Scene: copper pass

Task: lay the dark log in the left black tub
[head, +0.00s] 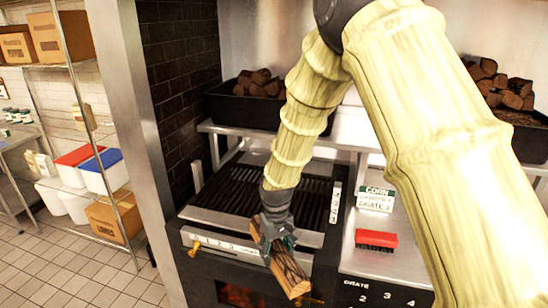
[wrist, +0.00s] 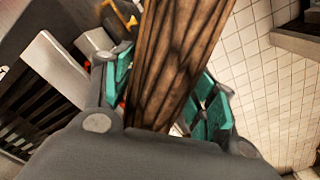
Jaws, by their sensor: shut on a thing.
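My gripper (head: 274,238) is shut on a brown log with dark bark (head: 288,268), in front of the grill's front edge. In the wrist view the log (wrist: 180,60) runs up between the teal finger pads of my gripper (wrist: 160,100). In the head view the log tilts down toward the lower right, its pale cut end facing the front. The left black tub (head: 222,108) stands on the shelf behind the grill and holds several dark logs. My arm hides part of its right side.
The grill (head: 225,195) lies below the shelf. A second black tub (head: 531,138) with logs stands at the right, partly behind my arm. A steel post (head: 130,90) stands at the left.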

